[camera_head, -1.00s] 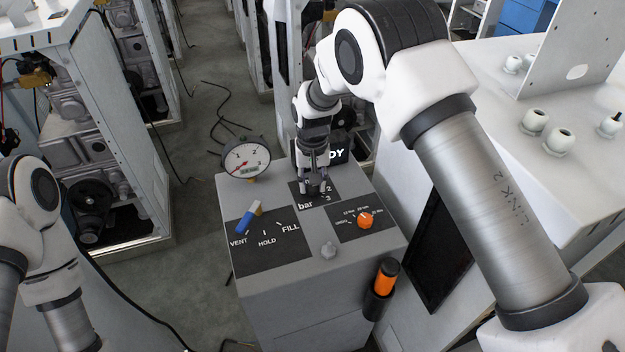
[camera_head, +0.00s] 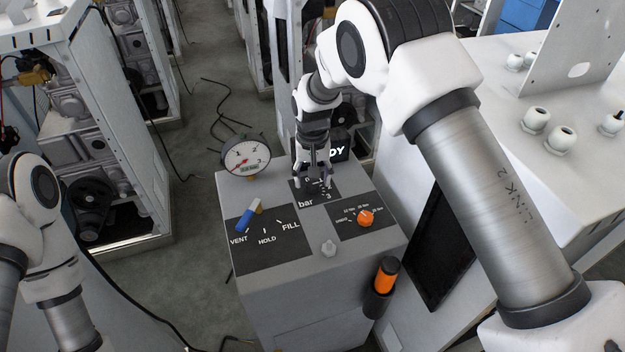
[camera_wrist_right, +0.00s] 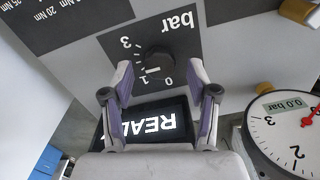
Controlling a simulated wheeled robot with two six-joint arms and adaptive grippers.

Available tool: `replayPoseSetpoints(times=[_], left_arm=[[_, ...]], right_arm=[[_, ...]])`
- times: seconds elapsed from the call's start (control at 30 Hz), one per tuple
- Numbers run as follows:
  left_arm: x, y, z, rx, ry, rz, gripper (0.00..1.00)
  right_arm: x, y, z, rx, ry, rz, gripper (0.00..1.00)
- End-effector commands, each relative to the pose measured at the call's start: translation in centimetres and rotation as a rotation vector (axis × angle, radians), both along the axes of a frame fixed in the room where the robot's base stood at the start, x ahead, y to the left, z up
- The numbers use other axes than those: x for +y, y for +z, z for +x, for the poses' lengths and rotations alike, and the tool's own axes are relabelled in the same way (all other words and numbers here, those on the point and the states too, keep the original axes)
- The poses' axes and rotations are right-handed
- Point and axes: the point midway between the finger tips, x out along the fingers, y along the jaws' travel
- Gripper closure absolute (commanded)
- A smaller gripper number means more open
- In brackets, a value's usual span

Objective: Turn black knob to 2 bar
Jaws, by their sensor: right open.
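The black knob (camera_wrist_right: 157,62) sits on a dark panel marked "bar" with 0, 1 and 3 visible in the right wrist view. A short pale line shows on it; its exact setting is hard to read. My right gripper (camera_head: 313,184) is open above this panel in the head view, its fingers largely hiding the knob. In the right wrist view the spread fingertips (camera_wrist_right: 158,72) are on either side of the knob, apart from it. A round gauge (camera_head: 246,157) with a red needle stands at the left; its display reads 0.0 bar in the right wrist view (camera_wrist_right: 290,125). My left gripper is out of view.
A lit "READY" display (camera_wrist_right: 158,124) is close to my right gripper. An orange-and-black handle (camera_head: 383,284) hangs on the console's side.

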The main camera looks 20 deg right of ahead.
Motion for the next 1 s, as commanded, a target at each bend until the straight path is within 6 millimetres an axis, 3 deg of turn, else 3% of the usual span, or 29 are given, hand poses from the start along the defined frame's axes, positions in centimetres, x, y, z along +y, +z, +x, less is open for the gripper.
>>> replayPoseSetpoints(times=[0.3, 0.4, 0.53, 1.0], left_arm=[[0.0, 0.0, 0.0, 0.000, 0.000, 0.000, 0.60], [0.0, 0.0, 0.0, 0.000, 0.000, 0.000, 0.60], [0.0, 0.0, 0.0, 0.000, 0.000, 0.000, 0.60], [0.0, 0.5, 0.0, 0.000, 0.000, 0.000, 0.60]], right_arm=[[0.0, 7.8, 0.2, -0.003, 0.000, 0.000, 0.41], [0.0, 9.6, 0.2, -0.001, 0.000, 0.001, 0.41], [0.0, 10.6, 0.1, 0.001, 0.000, 0.000, 0.41], [0.0, 11.2, 0.1, 0.002, 0.000, 0.000, 0.41]])
